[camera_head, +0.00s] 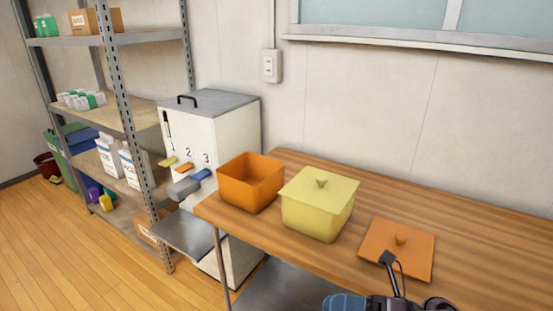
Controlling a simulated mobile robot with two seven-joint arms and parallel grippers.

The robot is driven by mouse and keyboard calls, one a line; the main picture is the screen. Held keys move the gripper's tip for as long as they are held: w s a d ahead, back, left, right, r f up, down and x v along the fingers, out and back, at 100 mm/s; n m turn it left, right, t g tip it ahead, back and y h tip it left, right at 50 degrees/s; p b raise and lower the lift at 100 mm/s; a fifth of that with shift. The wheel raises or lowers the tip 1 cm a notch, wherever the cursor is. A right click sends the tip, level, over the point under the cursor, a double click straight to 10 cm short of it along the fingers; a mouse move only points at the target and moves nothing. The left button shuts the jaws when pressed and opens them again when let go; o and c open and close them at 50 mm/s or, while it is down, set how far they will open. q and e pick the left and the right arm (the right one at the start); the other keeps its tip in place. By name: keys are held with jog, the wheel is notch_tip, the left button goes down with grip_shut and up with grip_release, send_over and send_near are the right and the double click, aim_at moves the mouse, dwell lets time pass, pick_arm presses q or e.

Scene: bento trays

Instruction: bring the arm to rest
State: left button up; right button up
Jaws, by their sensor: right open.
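My right gripper (390,264) shows small and dark at the lower right, beside the front edge of the orange lid. Nothing shows held in it, and its jaws are open. Part of my right arm shows at the bottom edge. My left gripper is not in view. The orange lid (388,246) with its small knob lies flat on the wooden table (480,240). A yellow box (312,215) has its yellow lid (318,189) on top. An open orange box (250,185) stands to its left, without a lid.
A white dispenser (228,128) with numbered levers and a grey tray (186,232) stands left of the table. A metal shelf rack (100,40) with cartons and bags is at the far left. The table's right part is clear. A wall with a window sill is behind.

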jog(key=d+f+m+t+h, duration=0.5)
jog(key=d+m+t+h, duration=0.15)
jog(key=m, duration=0.75)
jog(key=d+f+m+t+h, duration=0.5)
jog(key=f+m+t+h, duration=0.15)
jog(key=m, duration=0.65)
jog(key=s+d+f+m+g+h, duration=0.2)
jog(key=s+f+m+h, duration=0.1)
jog(key=s+f+m, duration=0.3)
jog(key=s+d+f+m+g+h, duration=0.3)
jog(key=s+f+m, duration=0.2)
jog(key=f+m, duration=0.1)
jog(key=shift+s+d+f, duration=0.25)
jog(key=shift+s+f, duration=0.1)
jog(key=shift+f, duration=0.15)
